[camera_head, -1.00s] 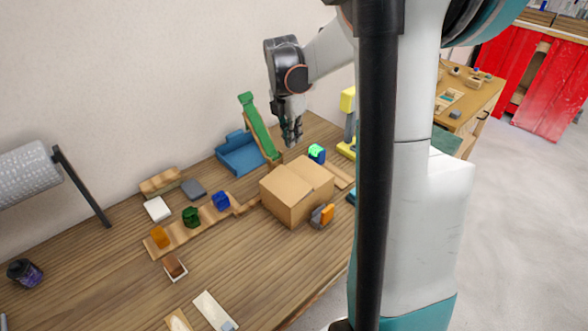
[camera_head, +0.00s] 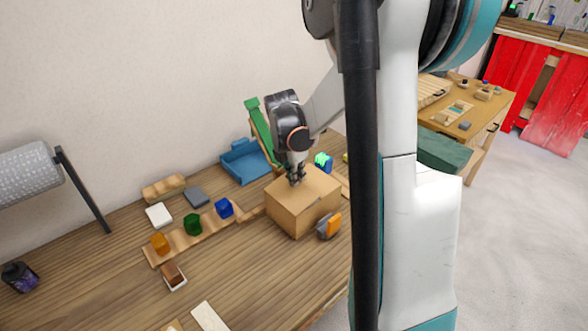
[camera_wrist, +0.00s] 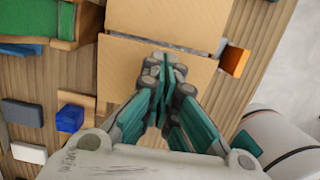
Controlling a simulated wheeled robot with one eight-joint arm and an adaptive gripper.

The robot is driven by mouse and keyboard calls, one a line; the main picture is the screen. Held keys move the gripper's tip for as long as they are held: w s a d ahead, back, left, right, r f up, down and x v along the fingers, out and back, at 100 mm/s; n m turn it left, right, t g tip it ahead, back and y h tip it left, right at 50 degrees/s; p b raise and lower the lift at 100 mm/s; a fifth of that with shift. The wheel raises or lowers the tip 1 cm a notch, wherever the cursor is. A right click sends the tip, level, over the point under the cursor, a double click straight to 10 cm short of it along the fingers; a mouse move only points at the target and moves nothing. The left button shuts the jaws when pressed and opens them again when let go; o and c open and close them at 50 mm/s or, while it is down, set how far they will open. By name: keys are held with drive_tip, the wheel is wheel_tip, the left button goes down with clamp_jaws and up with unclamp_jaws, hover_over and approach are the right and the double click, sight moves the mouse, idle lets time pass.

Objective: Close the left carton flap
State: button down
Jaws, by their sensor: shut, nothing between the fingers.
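The cardboard carton (camera_head: 297,217) stands on the wooden table, with its top largely covered by its two flaps. The left carton flap (camera_head: 281,190) looks lying about flat. In the wrist view the flap on the blue cube's side (camera_wrist: 117,75) and the far flap (camera_wrist: 175,15) are split by a narrow gap. My gripper (camera_head: 297,182) is shut and empty, pointing down at the carton top near the middle seam. Its fingertips (camera_wrist: 164,62) cover part of the near flap by the gap. Whether they touch the cardboard I cannot tell.
An orange and grey item (camera_head: 329,225) stands close by the carton's front right side. A blue cube (camera_head: 224,208) and other blocks sit on a wooden strip to the left. A blue tray (camera_head: 243,164) and green ramp (camera_head: 260,129) are behind.

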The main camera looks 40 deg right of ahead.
sight(299, 186)
drive_tip(key=shift+d+f, duration=0.15)
drive_tip(key=shift+f, duration=0.8)
drive_tip(key=shift+d+f+y+b, duration=0.3)
drive_tip(key=shift+f+y+b, duration=0.1)
drive_tip(key=shift+y, duration=0.1)
drive_tip(key=shift+d+f+b, duration=0.25)
drive_tip(key=shift+f+b, duration=0.05)
drive_tip(key=shift+f, duration=0.2)
drive_tip(key=shift+a+r, duration=0.1)
drive_tip(key=shift+r, duration=0.1)
